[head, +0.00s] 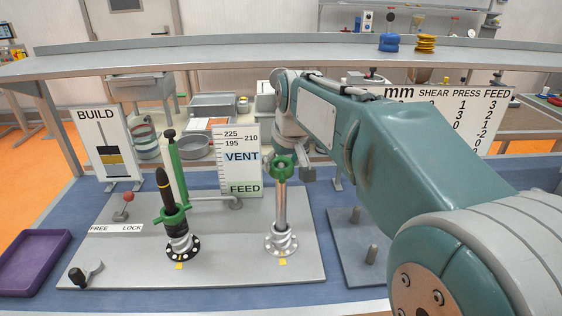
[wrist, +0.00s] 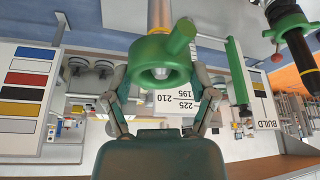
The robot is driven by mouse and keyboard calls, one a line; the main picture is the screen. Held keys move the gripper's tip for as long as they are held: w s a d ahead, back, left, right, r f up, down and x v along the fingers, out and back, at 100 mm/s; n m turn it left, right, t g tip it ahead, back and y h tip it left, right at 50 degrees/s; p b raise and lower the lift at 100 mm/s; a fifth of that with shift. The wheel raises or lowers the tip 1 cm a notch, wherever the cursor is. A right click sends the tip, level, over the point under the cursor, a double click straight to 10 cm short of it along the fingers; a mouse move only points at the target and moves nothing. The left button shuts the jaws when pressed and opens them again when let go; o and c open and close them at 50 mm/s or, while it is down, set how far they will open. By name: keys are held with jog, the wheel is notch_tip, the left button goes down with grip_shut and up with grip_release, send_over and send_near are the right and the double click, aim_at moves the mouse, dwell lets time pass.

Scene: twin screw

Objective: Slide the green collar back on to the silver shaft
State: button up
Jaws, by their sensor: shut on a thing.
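The green collar (head: 283,168) is at the top end of the upright silver shaft (head: 281,208) in the head view. In the wrist view, which looks upside down, the collar (wrist: 150,52) is a ring with a stubby arm, in line with the shaft (wrist: 160,14). Something silver shows inside the ring; I cannot tell how far the collar is over the shaft. My gripper (wrist: 162,78) has a finger on each side of the collar and is shut on it. In the head view my gripper (head: 300,168) is partly hidden by my arm.
A black shaft (head: 163,190) with its own green collar (head: 172,216) and a tall green rod (head: 178,170) stands left on the grey plate (head: 225,262). A VENT/FEED scale board (head: 240,160) stands close behind. A purple tray (head: 35,258) is far left.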

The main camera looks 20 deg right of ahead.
jog(key=shift+a+f, duration=0.15)
jog(key=shift+f, duration=2.65)
jog(key=o, duration=1.2)
jog(key=v, duration=1.1)
jog(key=shift+r, duration=0.4)
jog(key=shift+s, duration=0.2)
jog(key=s+f+m, duration=0.1)
jog(key=s+f, duration=0.5)
jog(key=s, duration=0.4)
jog(key=s+f+t, duration=0.1)
jog(key=s+f, duration=0.5)
jog(key=s, duration=0.4)
jog(key=shift+s+a+f+m+h, duration=0.15)
jog(key=shift+a+f+m+h, duration=0.15)
jog(key=shift+m+h, duration=0.1)
